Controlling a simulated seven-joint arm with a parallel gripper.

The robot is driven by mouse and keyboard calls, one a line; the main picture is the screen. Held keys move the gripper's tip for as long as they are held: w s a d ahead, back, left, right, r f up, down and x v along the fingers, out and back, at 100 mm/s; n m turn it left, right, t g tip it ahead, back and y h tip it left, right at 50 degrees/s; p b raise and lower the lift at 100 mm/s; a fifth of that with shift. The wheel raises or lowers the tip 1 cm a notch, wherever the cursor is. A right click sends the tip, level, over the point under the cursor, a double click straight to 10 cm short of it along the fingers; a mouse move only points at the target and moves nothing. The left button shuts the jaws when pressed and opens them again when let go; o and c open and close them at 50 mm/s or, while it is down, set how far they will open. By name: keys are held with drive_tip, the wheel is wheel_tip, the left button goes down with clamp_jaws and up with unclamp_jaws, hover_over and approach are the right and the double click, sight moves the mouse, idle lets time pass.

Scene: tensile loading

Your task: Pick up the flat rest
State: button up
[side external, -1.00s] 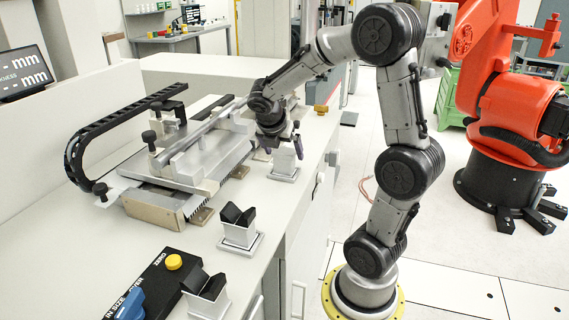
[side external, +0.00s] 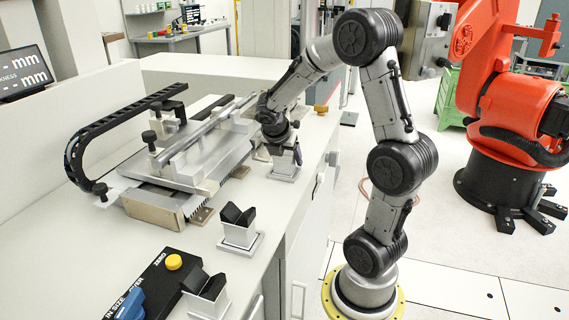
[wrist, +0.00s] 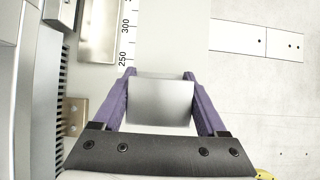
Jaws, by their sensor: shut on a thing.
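The flat rest (side external: 285,170) is a silver block on a square foot, on the bench near its right edge. In the side view my gripper (side external: 284,154) is down over it and covers much of its upper part. In the wrist view my gripper's purple fingers (wrist: 159,73) stand on both sides of the rest's plain silver block (wrist: 160,103), shut on it. The foot appears at or very near the bench top; I cannot tell if there is a gap.
Two V-topped rests (side external: 239,232) (side external: 205,302) stand nearer the camera. A silver measuring fixture (side external: 185,165) with a black cable chain (side external: 75,145) is just left of my gripper. A black control box (side external: 160,290) sits in front. The bench edge is close on the right.

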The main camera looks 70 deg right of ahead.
clamp_jaws()
drive_tip(key=shift+r, duration=0.2)
